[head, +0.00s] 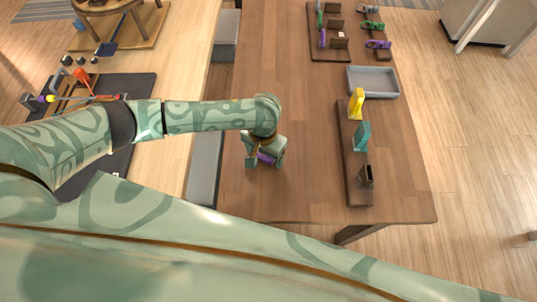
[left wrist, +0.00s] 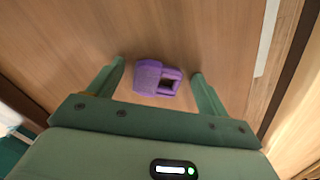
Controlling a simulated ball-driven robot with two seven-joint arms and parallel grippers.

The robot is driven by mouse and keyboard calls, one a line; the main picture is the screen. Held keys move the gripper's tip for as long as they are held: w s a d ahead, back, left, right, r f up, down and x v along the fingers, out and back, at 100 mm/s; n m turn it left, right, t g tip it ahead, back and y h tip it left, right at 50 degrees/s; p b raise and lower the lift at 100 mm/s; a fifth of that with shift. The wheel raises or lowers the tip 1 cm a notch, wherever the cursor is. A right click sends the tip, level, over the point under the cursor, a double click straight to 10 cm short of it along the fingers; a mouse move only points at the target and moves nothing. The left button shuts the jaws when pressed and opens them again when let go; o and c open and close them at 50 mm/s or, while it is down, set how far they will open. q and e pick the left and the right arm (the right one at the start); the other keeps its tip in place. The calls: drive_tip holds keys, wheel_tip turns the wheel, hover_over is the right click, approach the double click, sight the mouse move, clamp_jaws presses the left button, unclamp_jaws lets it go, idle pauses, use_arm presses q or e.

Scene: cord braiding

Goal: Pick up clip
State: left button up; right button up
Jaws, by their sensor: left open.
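A purple clip (left wrist: 157,78) lies on the wooden table between the two fingers of my left gripper (left wrist: 159,77) in the left wrist view. The fingers are apart, with a gap on both sides of the clip. In the head view my left gripper (head: 264,162) points down over the left part of the table, and the purple clip (head: 266,158) is partly hidden beneath it. My right gripper is in neither view.
The long wooden table (head: 300,190) is bare around my left gripper. A dark strip with a yellow piece (head: 356,104), a teal piece (head: 362,137) and a dark brown piece (head: 366,176) stands to the right. A grey tray (head: 373,82) and a rack (head: 328,50) are farther back.

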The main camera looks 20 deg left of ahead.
sight(264, 156)
use_arm(q)
drive_tip(key=shift+r, duration=0.1)
drive_tip(key=c, duration=1.1)
drive_tip(key=shift+o, duration=0.2)
drive_tip(key=shift+r, duration=0.1)
drive_tip(key=shift+r, duration=0.25)
wheel_tip(264, 156, up, 3)
drive_tip(key=shift+f+p, duration=0.2)
drive_tip(key=shift+p, duration=0.95)
drive_tip(key=s+d+r+p, duration=0.6)
drive_tip(key=d+r, duration=0.3)
drive_tip(key=d, duration=0.3)
drive_tip(key=shift+s+d+r, duration=0.25)
drive_tip(key=shift+r, duration=0.1)
